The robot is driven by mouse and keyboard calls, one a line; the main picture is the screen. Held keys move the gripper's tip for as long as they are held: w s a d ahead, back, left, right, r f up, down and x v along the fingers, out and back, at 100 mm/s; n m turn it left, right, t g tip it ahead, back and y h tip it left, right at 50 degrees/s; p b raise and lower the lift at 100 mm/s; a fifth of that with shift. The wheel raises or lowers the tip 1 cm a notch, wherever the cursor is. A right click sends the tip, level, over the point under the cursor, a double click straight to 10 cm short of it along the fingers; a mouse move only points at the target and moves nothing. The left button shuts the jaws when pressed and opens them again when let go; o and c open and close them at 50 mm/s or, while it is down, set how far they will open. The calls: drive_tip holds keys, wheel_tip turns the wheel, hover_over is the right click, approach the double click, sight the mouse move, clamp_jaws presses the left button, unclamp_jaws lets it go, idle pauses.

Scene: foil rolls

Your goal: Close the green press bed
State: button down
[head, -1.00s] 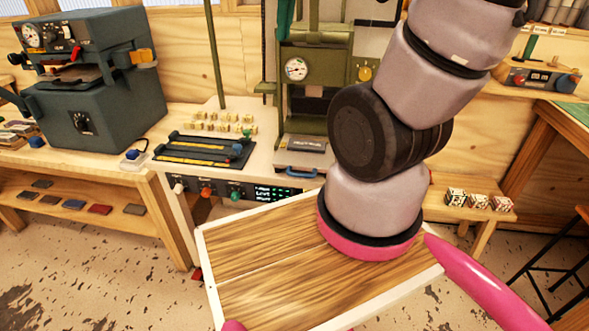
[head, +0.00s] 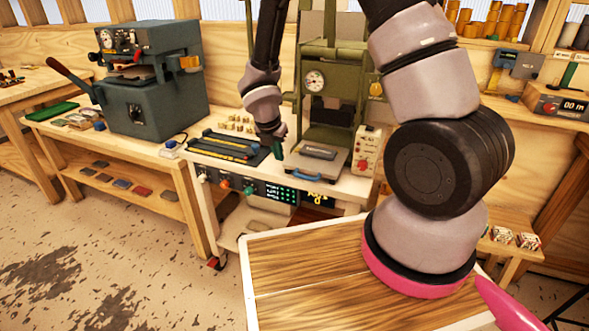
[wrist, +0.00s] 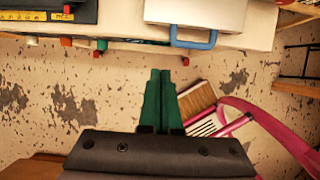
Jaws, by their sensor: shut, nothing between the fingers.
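The green press (head: 330,95) stands on the bench at the back centre, with a round gauge on its front. Its bed (head: 325,152) sticks out toward me, a grey slab with a blue handle at its front edge. In the wrist view the pale bed (wrist: 197,12) is at the top, with the blue handle (wrist: 193,44) facing down. My gripper (head: 277,152) has green fingers and is just left of the bed in the head view. Its closed fingers (wrist: 160,78) are apart from the handle in the wrist view, below and left of it.
A dark tray with yellow strips (head: 225,148) lies left of the bed. A control panel with knobs (head: 270,190) runs along the bench front. A dark grey press (head: 150,95) stands to the left. Floor is open at lower left.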

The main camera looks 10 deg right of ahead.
sight(289, 165)
drive_tip(key=w+d+f, duration=0.1)
drive_tip(key=f, duration=0.2)
drive_tip(key=w+d+f, duration=0.1)
drive_tip(key=w+f, duration=0.1)
drive_tip(key=f, duration=0.1)
drive_tip(key=w+d+f, duration=0.2)
drive_tip(key=f, duration=0.1)
drive_tip(key=shift+w, duration=0.25)
drive_tip(key=shift+w+d, duration=0.3)
drive_tip(key=shift+w, duration=0.05)
drive_tip(key=shift+w, duration=0.1)
